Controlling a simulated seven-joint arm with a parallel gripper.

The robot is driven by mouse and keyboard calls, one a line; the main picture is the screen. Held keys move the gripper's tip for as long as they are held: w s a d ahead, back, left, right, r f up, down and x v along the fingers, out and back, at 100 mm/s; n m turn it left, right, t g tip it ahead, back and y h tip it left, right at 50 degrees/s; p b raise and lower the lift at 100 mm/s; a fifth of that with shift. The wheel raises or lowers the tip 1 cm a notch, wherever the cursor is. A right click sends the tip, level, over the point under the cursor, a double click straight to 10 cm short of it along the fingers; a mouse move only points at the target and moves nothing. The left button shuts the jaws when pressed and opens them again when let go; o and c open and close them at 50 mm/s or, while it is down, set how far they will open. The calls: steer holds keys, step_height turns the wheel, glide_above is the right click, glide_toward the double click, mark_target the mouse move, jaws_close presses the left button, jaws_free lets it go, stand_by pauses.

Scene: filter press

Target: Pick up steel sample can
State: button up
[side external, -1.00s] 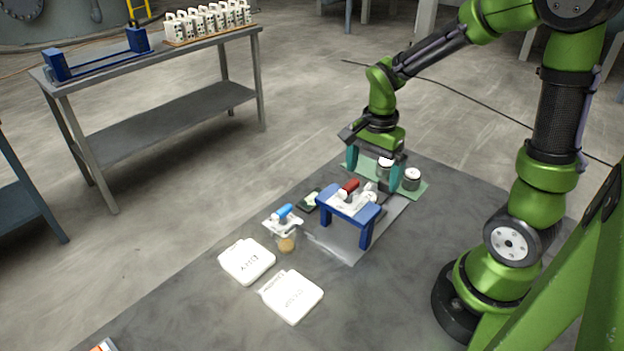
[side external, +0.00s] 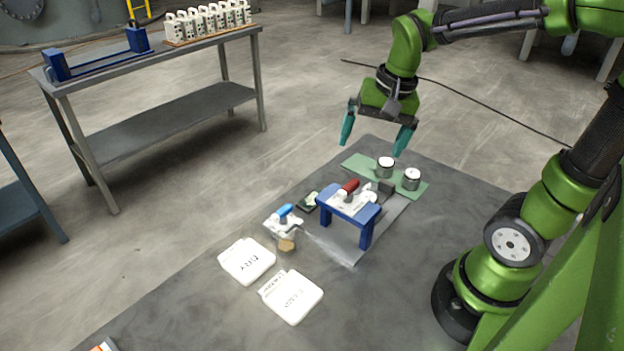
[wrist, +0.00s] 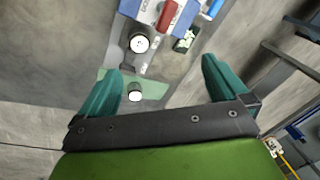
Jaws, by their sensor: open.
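Two steel cans with white lids stand on a green mat (side external: 356,164) at the back of the dark table. One steel can (side external: 386,168) is at the mat's middle and the other steel can (side external: 411,180) is nearer its right end. I cannot tell which one is the sample can. My gripper (side external: 376,142) is open and empty, raised above and behind the mat, with teal fingers spread wide and apart from both cans.
A blue stand (side external: 351,208) with a red-handled valve piece (side external: 349,187) stands in front of the mat. A blue-handled piece (side external: 284,213), a dark small device (side external: 309,200) and two white labelled pads (side external: 247,261) lie nearer. A side bench (side external: 160,65) stands at left.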

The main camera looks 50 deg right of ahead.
steer(key=s+a+r+n+t, duration=0.1)
steer(key=a+n, duration=0.1)
steer(key=s+a+r+n+t+y, duration=0.1)
steer(key=s+a+n+t, duration=0.1)
steer(key=s+a+r+n+t, duration=0.1)
steer(key=a+n, duration=0.1)
steer(key=shift+s+a+r+n+y, duration=0.1)
steer(key=shift+s+a+n+y, duration=0.2)
steer(key=shift+s+a, duration=0.05)
steer(key=shift+c, duration=0.2)
steer(key=shift+s+a+r+t, duration=0.1)
steer(key=shift+r+t, duration=0.15)
steer(key=shift+t, duration=0.05)
steer(key=shift+c, duration=1.2)
steer(key=c, duration=0.4)
